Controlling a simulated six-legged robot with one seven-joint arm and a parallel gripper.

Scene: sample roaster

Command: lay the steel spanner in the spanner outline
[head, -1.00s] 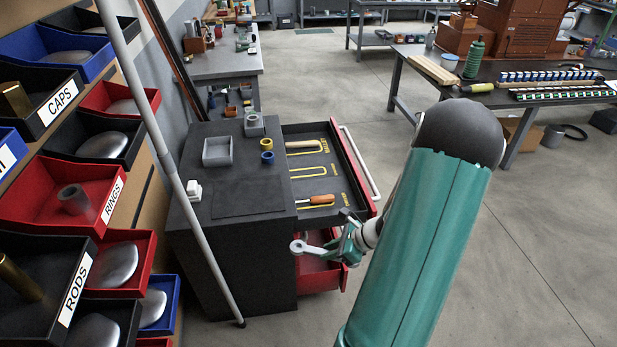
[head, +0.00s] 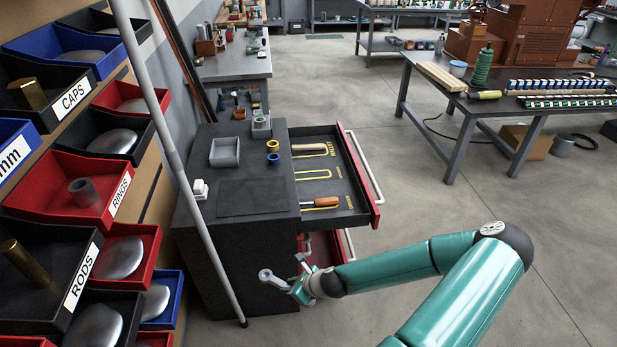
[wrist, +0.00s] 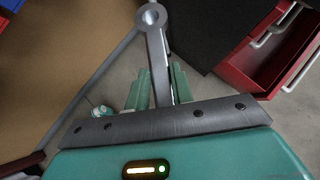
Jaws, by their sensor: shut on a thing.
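The steel spanner (head: 272,277) is held by my gripper (head: 297,286) in front of the dark cabinet, lower than the open drawer. In the wrist view the spanner (wrist: 157,54) points away between the fingers of my gripper (wrist: 158,88), ring end outermost; its other end is hidden. The open top drawer (head: 345,180) has yellow outlines on its dark floor. The middle outline (head: 313,174) looks empty and seems to be the spanner's; its lettering is too small to read. A wooden-handled tool lies at the far outline, and an orange-handled driver (head: 325,202) at the near one.
A lower red drawer (head: 333,250) stands partly open beside my gripper. A grey pole (head: 190,190) leans in front of the cabinet.

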